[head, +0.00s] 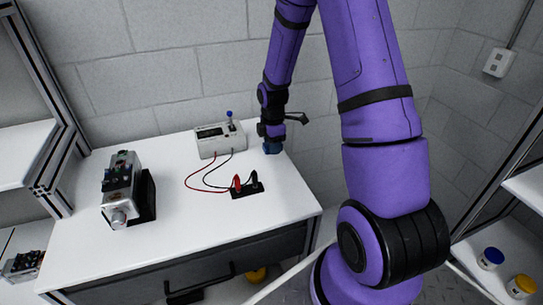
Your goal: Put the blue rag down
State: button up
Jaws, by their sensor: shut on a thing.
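My gripper (271,139) is at the far right part of the white table (100,255), at the end of my purple arm. It is shut on the blue rag (272,148), a small dark blue patch just below the fingers. The rag is at or just above the table's back right edge; I cannot tell whether it touches the top. The fingers are small and partly hidden by the wrist.
A meter box (220,141) with red and black leads stands left of my gripper. The leads run to a black block (247,189). A metal servo device (122,190) stands at the left. Shelves flank the table; two jars (490,258) (521,286) stand at right. The front tabletop is clear.

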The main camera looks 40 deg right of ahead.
aim_at(273, 162)
jog(key=shift+f, duration=2.4)
jog(key=shift+f, duration=0.15)
jog(key=o, duration=1)
